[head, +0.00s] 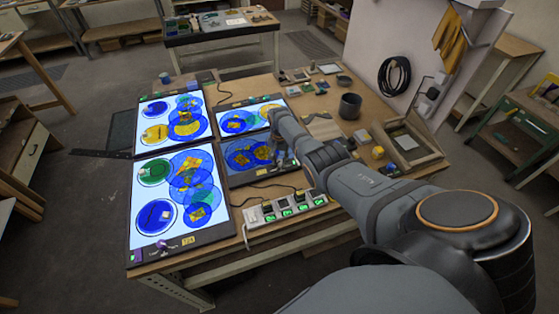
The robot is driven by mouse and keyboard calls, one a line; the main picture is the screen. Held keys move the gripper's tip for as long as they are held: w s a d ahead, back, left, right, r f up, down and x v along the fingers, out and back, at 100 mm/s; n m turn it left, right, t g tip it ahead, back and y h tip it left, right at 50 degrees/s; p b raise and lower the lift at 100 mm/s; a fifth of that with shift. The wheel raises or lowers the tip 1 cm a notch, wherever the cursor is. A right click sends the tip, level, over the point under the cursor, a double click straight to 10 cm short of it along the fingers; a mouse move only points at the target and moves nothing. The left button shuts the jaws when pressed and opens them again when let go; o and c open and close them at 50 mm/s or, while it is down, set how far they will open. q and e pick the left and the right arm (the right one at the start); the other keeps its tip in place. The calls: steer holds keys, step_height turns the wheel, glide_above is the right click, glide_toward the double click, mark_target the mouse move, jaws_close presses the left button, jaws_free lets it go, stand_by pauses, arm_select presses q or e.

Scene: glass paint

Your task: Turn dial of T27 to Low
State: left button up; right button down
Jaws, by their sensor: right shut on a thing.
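Several flat light panels with blue, yellow and green glass discs lie on the table. The front right panel (238,181) is dimmer than the other panels, which glow white. A small yellow label (262,172) sits on its front edge, too small to read. My right gripper (284,164) points down at this panel's front right edge, shut on what appears to be its dial. The gripper hides the dial and its setting. The front left panel (137,215) has a yellow label (187,240) and a small dial (161,244) on its front edge. My left gripper is out of view.
A power strip (285,208) with green-lit switches lies at the table's front edge, close to my right arm. A dark cup (350,106), small items and a wooden frame (408,143) occupy the right side. A black cable coil (394,76) hangs on the wall.

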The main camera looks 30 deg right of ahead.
mark_target(280, 162)
steer(key=c, duration=1.1)
jaws_free()
steer(key=shift+o, duration=0.2)
steer(key=shift+r, duration=0.15)
step_height(280, 162, up, 12)
steer(key=shift+f, duration=0.2)
